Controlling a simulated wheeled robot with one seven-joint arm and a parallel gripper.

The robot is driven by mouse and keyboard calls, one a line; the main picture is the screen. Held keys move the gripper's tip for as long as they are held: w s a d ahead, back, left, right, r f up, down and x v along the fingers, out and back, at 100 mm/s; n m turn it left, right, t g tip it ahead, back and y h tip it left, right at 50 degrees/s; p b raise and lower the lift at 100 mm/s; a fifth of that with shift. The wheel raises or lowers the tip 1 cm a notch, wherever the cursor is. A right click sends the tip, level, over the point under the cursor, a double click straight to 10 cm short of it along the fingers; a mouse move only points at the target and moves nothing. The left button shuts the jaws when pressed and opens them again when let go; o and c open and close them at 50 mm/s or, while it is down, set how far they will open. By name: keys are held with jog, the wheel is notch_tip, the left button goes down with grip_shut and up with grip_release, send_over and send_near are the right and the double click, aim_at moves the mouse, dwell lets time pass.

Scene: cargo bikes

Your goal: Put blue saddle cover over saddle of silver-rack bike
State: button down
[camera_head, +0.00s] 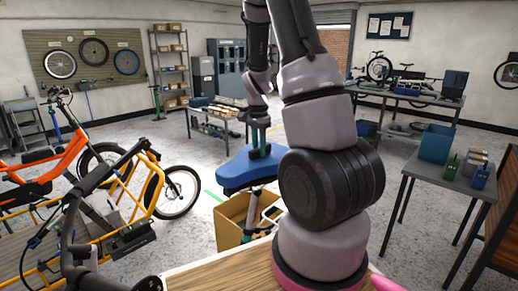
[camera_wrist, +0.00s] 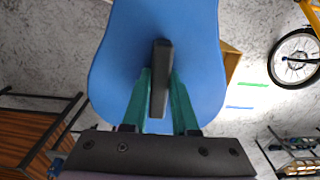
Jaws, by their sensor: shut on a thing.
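My gripper (camera_head: 260,150) is shut on the dark upright tab of the blue saddle cover (camera_head: 238,174). The cover hangs level below the fingers, above a cardboard box, clear of any bike. In the wrist view, my gripper (camera_wrist: 160,82) has its green fingers on both sides of the tab, and the blue cover (camera_wrist: 112,62) fills the middle. An orange bike (camera_head: 62,160) stands at the left, with a dark saddle-like shape (camera_head: 38,155) on it. I cannot make out a silver rack on any bike here.
A yellow-framed cargo bike (camera_head: 140,200) stands at the near left. An open cardboard box (camera_head: 229,232) holds parts below the cover. A grey table (camera_head: 455,180) with a blue bin (camera_head: 436,143) is at the right. Floor between box and table is partly clear.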

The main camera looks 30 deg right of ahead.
jog(key=shift+f, duration=1.7)
jog(key=c, duration=0.6)
grip_release()
notch_tip(320, 180, up, 11)
jog(key=shift+a+f, duration=0.1)
jog(key=shift+a, duration=0.05)
jog(key=s+a+r+n+t+y, duration=0.1)
jog(key=s+a+r+n+t, duration=0.2)
jog(key=s+r, duration=0.7)
jog(key=s+a+r+n+t+y, duration=0.1)
jog(key=s+a+r+n+t, duration=0.3)
jog(key=s+a+r+n, duration=0.3)
jog(key=s+a+r, duration=0.2)
jog(key=a+r, duration=0.1)
jog(key=shift+s, duration=0.35)
